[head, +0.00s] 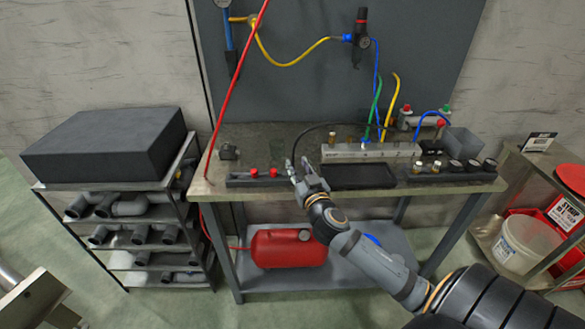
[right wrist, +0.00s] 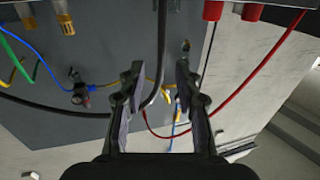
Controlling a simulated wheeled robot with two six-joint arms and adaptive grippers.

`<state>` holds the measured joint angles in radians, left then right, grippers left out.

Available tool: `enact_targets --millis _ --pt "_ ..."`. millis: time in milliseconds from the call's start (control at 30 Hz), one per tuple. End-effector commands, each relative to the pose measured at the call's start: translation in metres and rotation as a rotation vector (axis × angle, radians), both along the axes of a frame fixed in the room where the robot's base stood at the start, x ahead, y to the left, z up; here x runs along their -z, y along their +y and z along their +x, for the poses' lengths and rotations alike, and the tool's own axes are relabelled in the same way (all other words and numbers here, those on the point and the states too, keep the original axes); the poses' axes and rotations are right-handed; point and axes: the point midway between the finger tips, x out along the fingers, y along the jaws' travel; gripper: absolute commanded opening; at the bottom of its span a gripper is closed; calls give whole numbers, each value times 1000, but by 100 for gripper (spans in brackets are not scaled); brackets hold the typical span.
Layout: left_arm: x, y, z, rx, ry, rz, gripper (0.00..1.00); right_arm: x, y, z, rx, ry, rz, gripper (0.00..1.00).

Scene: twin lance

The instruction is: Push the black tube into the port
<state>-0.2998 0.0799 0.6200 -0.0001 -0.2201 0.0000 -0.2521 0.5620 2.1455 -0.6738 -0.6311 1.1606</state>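The black tube (head: 318,125) arcs above the bench from beside my right gripper over to the right, towards the grey port block (head: 345,153). The block carries brass fittings (head: 332,138) and blue, green and yellow tubes. My right gripper (head: 299,165) is over the front of the bench, left of the block. In the right wrist view, the gripper (right wrist: 158,85) is open. The black tube (right wrist: 161,55) passes between its fingers, with gaps visible on both sides. Which port is free I cannot tell. My left gripper is not in view.
A dark rail with red caps (head: 253,173) lies left of the gripper. A red hose (head: 238,70) hangs at the bench's left.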

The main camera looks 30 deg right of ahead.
Motion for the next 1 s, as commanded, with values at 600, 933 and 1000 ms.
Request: enact_targets --millis 600,933,1000 --pt "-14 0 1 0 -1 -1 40 7 -12 51 -1 2 0 33" --pt "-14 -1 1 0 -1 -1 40 7 -13 50 -1 2 0 0" --pt "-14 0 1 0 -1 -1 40 7 -12 50 -1 2 0 0"
